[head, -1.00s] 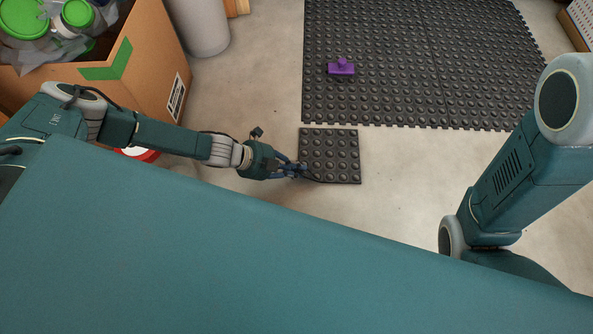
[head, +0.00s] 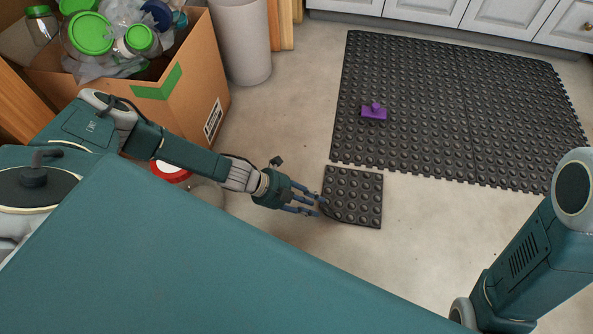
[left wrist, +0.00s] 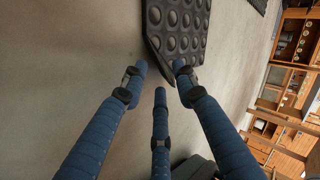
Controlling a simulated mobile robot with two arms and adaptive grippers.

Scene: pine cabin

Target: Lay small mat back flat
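The small mat (head: 354,190) is a dark square with round bumps, on the concrete floor just below the large mat. Its lower left corner and edge look bent; I cannot tell how far they are off the floor. My left gripper (head: 318,206) is at the mat's left side, by that corner. In the left wrist view its three fingers (left wrist: 160,76) are spread, with nothing held, and the corner of the small mat (left wrist: 178,28) lies just beyond the tips. My right arm shows at the right, but its gripper is out of view.
The large bumpy mat (head: 450,105) carries a purple object (head: 374,112). A cardboard box (head: 190,105) of jars stands at the upper left, beside a grey bin (head: 240,40). A red-rimmed item (head: 170,172) is below my left arm. Floor right of the small mat is clear.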

